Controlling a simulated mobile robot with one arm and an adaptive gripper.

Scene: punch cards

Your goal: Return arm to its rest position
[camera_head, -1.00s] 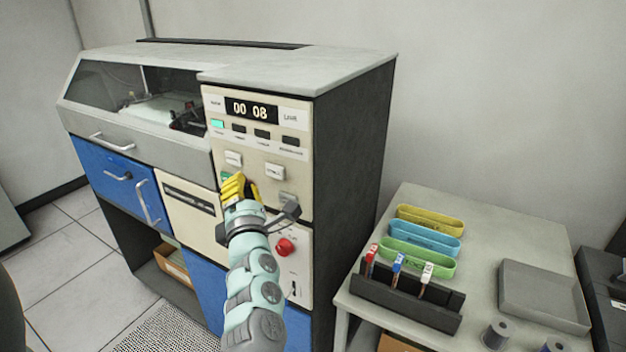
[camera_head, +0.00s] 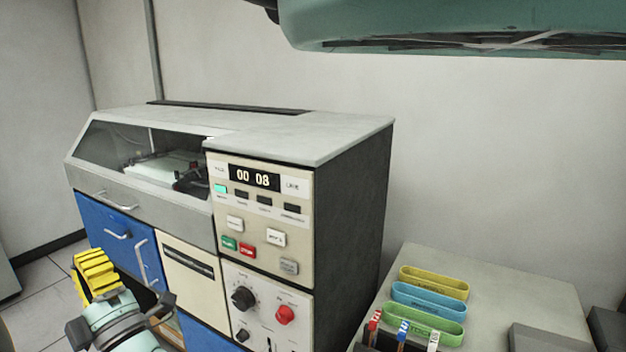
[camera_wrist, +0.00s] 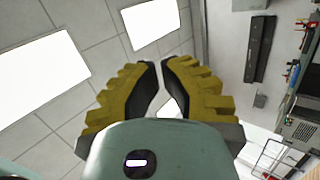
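My gripper (camera_head: 97,272) shows at the lower left in the head view, in front of the machine's blue drawers, apart from the control panel. Its yellow fingers point up and away. In the wrist view the fingertips of my gripper (camera_wrist: 160,64) are close together with only a narrow gap and nothing between them; I take it as shut. The wrist view faces up to the ceiling lights. The card machine (camera_head: 352,190) has a control panel (camera_head: 262,215) with a display reading 00 08, a lit green lamp (camera_head: 220,188), and green and red buttons.
A side table (camera_head: 520,285) at the lower right holds yellow, blue and green trays (camera_head: 428,299) and several markers (camera_head: 402,335). A large teal part hangs across the upper right of the head view. The floor at the left is free.

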